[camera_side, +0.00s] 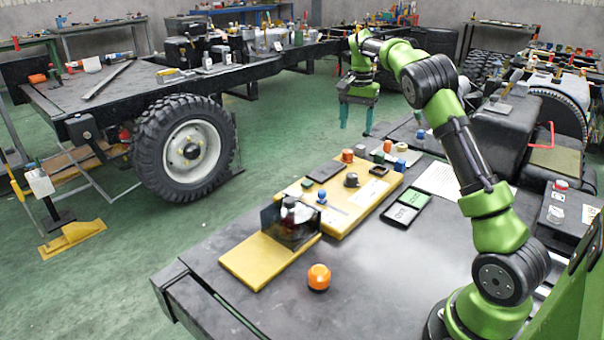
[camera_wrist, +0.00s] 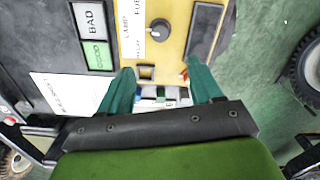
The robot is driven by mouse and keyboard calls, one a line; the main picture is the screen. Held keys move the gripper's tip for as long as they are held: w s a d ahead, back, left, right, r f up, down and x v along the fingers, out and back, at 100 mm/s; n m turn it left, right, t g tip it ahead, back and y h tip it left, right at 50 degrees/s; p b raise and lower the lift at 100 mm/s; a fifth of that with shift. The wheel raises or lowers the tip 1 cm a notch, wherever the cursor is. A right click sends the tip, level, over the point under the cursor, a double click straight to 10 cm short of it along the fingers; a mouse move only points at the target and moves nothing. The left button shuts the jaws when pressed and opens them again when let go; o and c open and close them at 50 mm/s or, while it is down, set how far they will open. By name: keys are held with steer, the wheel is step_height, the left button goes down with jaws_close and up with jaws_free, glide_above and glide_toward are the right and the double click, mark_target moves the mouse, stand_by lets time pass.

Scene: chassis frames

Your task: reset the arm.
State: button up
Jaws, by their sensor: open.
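My gripper (camera_side: 357,116) is at the end of my green arm, raised above the far edge of the dark workbench (camera_side: 240,230) and pointing down. Its two teal fingers are apart with nothing between them. In the wrist view the gripper (camera_wrist: 158,88) also shows open, with the fingers on either side of small parts at the board's edge. The yellow board (camera_side: 345,215) with a knob (camera_side: 351,180) lies on the bench below and nearer the side camera. The wrist view shows the board's knob (camera_wrist: 159,29) and printed labels.
An orange dome (camera_side: 318,277) sits on the bench front. A dark upright panel (camera_side: 290,222) stands on the yellow board's near part. The GOOD/BAD tray (camera_side: 407,206) lies right of the board. Black equipment (camera_side: 503,130) stands at right. A vehicle chassis with a wheel (camera_side: 185,148) stands behind.

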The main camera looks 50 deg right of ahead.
steer(key=s+a+r+n+t, duration=0.1)
steer(key=s+a+n+t, duration=0.1)
steer(key=s+a, duration=0.5)
steer(key=s+a+r+n+t+y, duration=0.1)
steer(key=s+a+n, duration=0.4)
steer(key=a, duration=0.8)
steer(key=s+a+r+n+t+y, duration=0.1)
steer(key=s+a+n+t, duration=0.3)
steer(key=s+a, duration=0.5)
steer(key=shift+s+a+r, duration=0.25)
steer(key=shift+a+r, duration=0.15)
steer(key=shift+a, duration=0.6)
